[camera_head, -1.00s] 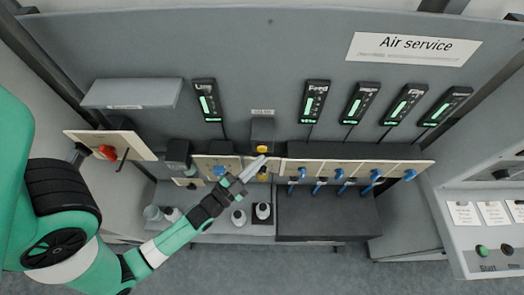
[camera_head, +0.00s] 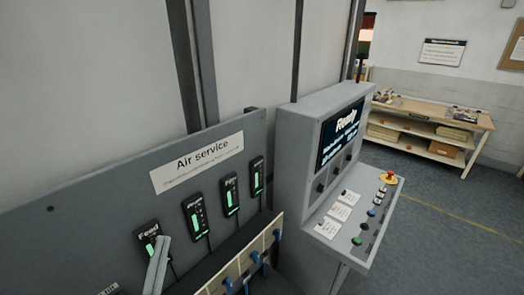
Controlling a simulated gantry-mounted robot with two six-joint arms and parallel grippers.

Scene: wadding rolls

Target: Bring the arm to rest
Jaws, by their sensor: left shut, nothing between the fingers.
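My left gripper (camera_head: 158,265) shows at the bottom left of the head view, in front of the lower part of the air service panel (camera_head: 95,222). Its slim grey fingers are together with nothing between them. They cover part of the leftmost gauge, labelled Feed (camera_head: 147,240). The rest of my left arm is out of the picture. My right gripper is not in view.
Several lit gauges (camera_head: 194,215) hang on the panel above a row of blue valve handles (camera_head: 254,257). A control console (camera_head: 303,148) with a screen and a red stop button (camera_head: 388,178) stands to the right. A wooden workbench (camera_head: 425,122) stands farther back, with open floor before it.

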